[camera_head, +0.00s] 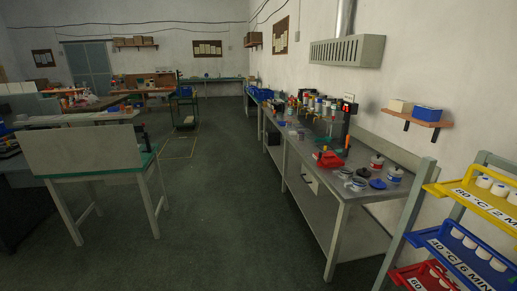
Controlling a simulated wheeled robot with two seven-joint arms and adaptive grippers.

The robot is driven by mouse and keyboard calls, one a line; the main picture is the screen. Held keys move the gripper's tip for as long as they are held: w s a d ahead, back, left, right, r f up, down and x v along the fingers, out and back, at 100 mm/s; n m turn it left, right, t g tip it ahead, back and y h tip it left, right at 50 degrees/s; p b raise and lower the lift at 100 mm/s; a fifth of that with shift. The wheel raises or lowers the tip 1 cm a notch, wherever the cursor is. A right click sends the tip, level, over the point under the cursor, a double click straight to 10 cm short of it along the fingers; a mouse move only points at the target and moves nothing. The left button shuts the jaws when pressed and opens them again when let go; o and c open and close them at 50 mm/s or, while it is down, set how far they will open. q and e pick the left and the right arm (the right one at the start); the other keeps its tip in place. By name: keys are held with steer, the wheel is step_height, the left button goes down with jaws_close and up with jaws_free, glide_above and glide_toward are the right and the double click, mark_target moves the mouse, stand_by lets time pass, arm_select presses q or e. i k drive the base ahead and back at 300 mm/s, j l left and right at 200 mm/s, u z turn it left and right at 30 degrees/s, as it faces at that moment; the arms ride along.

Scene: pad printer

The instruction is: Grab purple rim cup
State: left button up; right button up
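Several small pale cups or pots with coloured bands stand at the near end of the long bench on the right. One cup (376,163) has a reddish band, another cup (394,175) stands to its right with a dark bluish band, and a further pale cup (358,184) stands nearer the front edge. They are too small for me to tell which rim is purple. Neither of my grippers shows in the head view.
A blue disc (378,184) and a red object (329,160) lie on the bench (343,191). A rack with a yellow tray (476,200), a blue tray (455,252) and a red tray stands at near right. A panelled table (88,149) stands left. The middle floor is clear.

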mark_target(301, 134)
steer(key=i, duration=0.8)
steer(key=i+z, duration=0.1)
steer(key=i, duration=0.3)
steer(key=i+j+z, duration=0.15)
steer(key=i, duration=0.25)
steer(key=i+j+z, duration=0.2)
steer(key=i+z, duration=0.25)
steer(key=i+j+z, duration=1.05)
steer(key=j+z, duration=0.25)
steer(key=j, duration=0.05)
